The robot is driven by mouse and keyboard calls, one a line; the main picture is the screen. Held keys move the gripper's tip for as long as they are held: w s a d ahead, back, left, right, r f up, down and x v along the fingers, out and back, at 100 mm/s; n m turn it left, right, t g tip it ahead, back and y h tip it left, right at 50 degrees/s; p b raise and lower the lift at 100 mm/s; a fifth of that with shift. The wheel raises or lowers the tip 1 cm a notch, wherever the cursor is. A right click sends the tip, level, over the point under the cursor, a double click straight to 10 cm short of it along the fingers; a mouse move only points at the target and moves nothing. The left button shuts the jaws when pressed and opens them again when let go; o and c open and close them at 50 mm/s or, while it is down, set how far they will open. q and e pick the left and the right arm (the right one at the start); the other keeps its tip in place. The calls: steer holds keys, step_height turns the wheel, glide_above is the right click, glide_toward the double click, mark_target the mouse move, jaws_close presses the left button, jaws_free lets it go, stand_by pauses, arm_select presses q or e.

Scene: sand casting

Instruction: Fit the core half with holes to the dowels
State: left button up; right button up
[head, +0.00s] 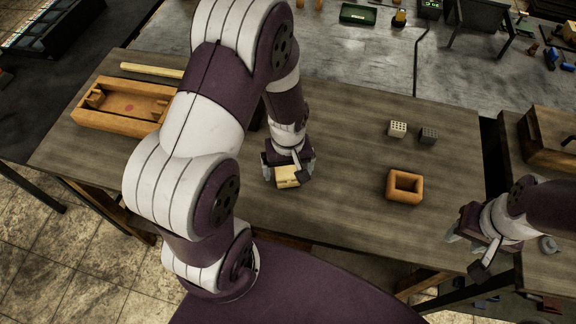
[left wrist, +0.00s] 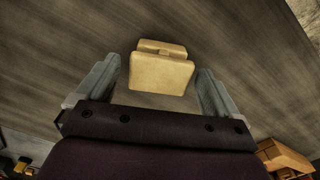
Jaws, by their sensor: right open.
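A pale yellow wooden block (head: 287,178) lies on the wooden table below my left gripper (head: 288,170). In the left wrist view, this block (left wrist: 160,74) sits between and just beyond the fingertips of the left gripper (left wrist: 158,72). A narrower pale piece (left wrist: 162,46) shows at its far edge; I cannot tell if it is a separate half. The left fingers are open, with a gap on each side of the block. No holes or dowels can be made out. My right gripper (head: 467,253) is open and empty, off the table's right end.
An orange wooden frame (head: 405,199) and two small blocks, one pale with holes (head: 397,128) and one dark (head: 429,136), stand to the right. An orange tray (head: 90,119) and a pale stick (head: 150,71) lie left. My left arm hides part of the table.

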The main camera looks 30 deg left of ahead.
mark_target(288, 170)
arm_select(q)
step_height(288, 170, up, 13)
steer(key=shift+f, duration=0.15)
stand_by(0.4)
stand_by(0.4)
steer(key=s+m, duration=0.1)
steer(key=m, duration=0.1)
steer(key=s+d+m+t, duration=0.1)
steer(key=s+m, duration=0.1)
steer(key=m, duration=0.1)
steer(key=s+d+m, duration=0.1)
steer(key=m, duration=0.1)
steer(key=shift+s+d+f, duration=0.15)
steer(key=shift+s+f, duration=0.05)
steer(key=shift+f, duration=0.1)
stand_by(0.3)
